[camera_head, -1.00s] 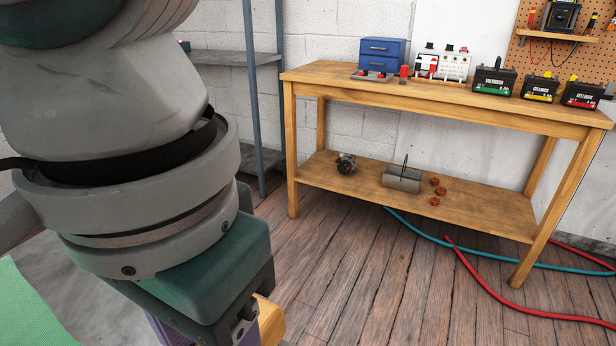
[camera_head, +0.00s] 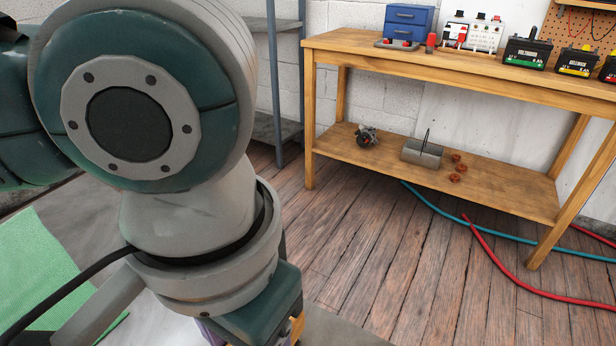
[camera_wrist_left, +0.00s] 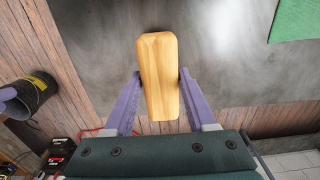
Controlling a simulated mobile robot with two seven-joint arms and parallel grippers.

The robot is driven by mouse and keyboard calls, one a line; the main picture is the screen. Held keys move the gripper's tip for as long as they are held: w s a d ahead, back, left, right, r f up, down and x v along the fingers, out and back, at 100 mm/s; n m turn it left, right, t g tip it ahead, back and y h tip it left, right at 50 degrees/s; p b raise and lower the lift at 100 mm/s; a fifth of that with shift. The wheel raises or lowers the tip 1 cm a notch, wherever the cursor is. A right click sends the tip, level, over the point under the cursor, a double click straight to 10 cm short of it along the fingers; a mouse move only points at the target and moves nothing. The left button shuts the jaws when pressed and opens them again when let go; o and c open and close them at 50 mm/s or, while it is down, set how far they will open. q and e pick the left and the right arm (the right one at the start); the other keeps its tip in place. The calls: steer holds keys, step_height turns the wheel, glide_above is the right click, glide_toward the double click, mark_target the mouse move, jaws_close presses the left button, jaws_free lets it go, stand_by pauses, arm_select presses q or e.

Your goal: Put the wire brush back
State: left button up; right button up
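The wire brush shows as a pale wooden block (camera_wrist_left: 159,75) in the left wrist view, lying lengthwise between the purple fingers of my left gripper (camera_wrist_left: 160,80). The fingers press on its two long sides. No bristles show; that side of the brush is hidden. In the head view only a sliver of the wood (camera_head: 298,326) shows at the bottom edge, beside the gripper's dark green body. My left arm hides much of the left of that view. My right gripper is not in view.
A wooden workbench (camera_head: 450,67) stands at the right, with batteries and a blue drawer box (camera_head: 409,24) on top. Its lower shelf holds a grey metal box (camera_head: 422,154). Hoses lie on the floor. A green mat (camera_head: 40,262) lies at left. A dark can (camera_wrist_left: 32,95) shows in the wrist view.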

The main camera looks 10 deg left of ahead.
arm_select(q)
steer(key=o, duration=0.4)
steer(key=shift+c, duration=0.2)
step_height(320, 180, up, 12)
steer(key=p, duration=0.3)
steer(key=shift+r, duration=0.2)
